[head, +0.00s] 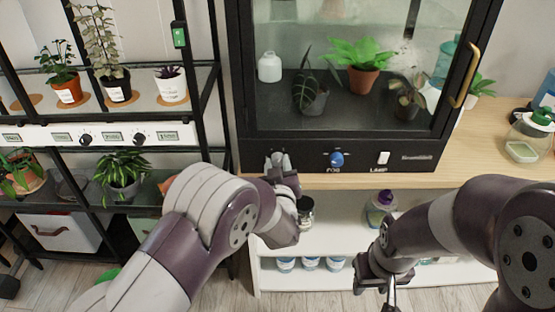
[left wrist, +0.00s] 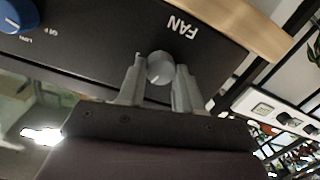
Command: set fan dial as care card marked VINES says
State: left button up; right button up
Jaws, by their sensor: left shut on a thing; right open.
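The fan dial (left wrist: 160,68) is a round grey knob on the black control panel (left wrist: 90,38), beside the upside-down word FAN in the left wrist view. My left gripper (left wrist: 158,82) is shut on it, one finger on each side. In the head view my left gripper (head: 279,162) is at the panel's left end and hides the dial. A faint mark shows on the dial's face, but its setting cannot be read. My right gripper (head: 388,287) is open and empty, low in front of the white shelf. I cannot make out a card marked VINES.
The blue FOG knob (head: 336,159) and the white LAMP switch (head: 383,158) sit right of my left gripper. The glass cabinet (head: 350,100) above holds potted plants. A black plant rack (head: 215,110) stands left. A jar (head: 530,138) is on the wooden top.

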pick_arm(q)
jog(key=m+p, duration=0.2)
jog(key=m, duration=0.1)
jog(key=shift+m, duration=0.3)
jog(key=m+p, duration=0.2)
jog(key=m, duration=0.1)
jog(key=shift+d+y, duration=0.1)
jog(key=shift+y, duration=0.2)
jog(key=m+p, duration=0.1)
jog(key=m, duration=0.2)
jog(key=shift+f+m, duration=0.1)
jog(key=shift+m, duration=0.3)
jog(key=shift+f+m+t+p, duration=0.15)
jog(key=shift+m+t+p, duration=0.45)
jog(key=shift+m, duration=0.9)
jog(key=o, duration=1)
jog(key=shift+o, duration=0.2)
jog(key=shift+s, duration=0.1)
